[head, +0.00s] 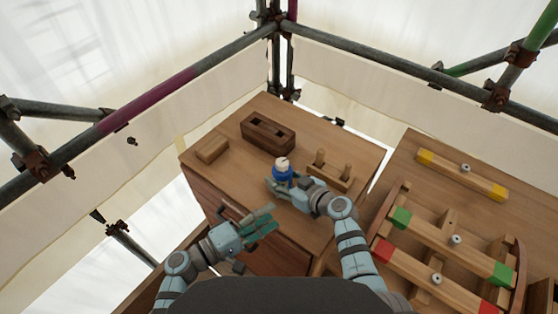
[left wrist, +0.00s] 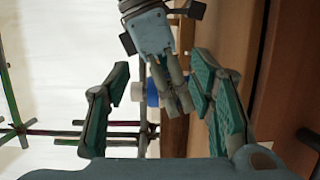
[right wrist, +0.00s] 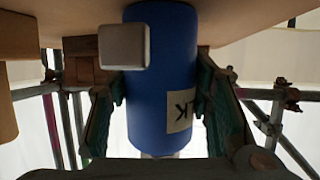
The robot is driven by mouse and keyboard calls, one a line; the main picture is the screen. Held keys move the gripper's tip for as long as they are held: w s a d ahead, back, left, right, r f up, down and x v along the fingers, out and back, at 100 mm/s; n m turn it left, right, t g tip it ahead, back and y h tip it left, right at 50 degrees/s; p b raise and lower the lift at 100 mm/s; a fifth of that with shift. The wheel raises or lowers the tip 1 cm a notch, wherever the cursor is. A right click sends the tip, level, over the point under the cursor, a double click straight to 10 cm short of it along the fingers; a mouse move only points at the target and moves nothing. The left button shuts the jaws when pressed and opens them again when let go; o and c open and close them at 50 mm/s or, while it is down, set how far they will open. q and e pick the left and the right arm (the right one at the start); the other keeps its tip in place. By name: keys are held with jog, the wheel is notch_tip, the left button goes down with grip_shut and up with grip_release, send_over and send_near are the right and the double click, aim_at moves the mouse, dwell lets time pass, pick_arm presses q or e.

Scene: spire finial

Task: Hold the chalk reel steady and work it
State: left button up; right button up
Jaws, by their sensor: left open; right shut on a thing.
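The chalk reel (head: 281,174) is a blue cylinder with a pale top, upright at the workbench, in my right gripper (head: 283,186). In the right wrist view the blue reel (right wrist: 155,105) fills the space between both fingers. My left gripper (head: 263,224) is open and empty, nearer the bench's front edge and apart from the reel. In the left wrist view, the reel (left wrist: 152,92) shows partly, mostly hidden behind my right gripper's fingers.
A dark slotted wooden block (head: 268,133), a small wooden block (head: 211,149) and a pegged wooden rack (head: 331,172) stand on the workbench (head: 232,130). At right, a second bench (head: 430,158) holds wooden bars with coloured ends. Scaffold poles (head: 200,70) surround the benches.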

aim_at(282, 161)
pick_arm(q)
jog(key=w+a+r+m+t+y, duration=0.3)
jog(key=w+a+r+m+t, duration=0.15)
jog(key=m, duration=1.05)
jog(key=shift+g, duration=0.45)
jog(key=x, duration=1.2)
jog(key=shift+w+d, duration=0.1)
jog(key=shift+d, duration=0.45)
grip_shut()
jog(key=shift+w+m+g+h, duration=0.1)
jog(key=shift+m+g+h, duration=0.9)
jog(key=shift+h, duration=0.1)
jog(key=m+g+h, duration=0.2)
jog(key=m+g, duration=0.1)
jog(key=shift+g+h, duration=0.3)
jog(key=shift+h, duration=0.1)
grip_release()
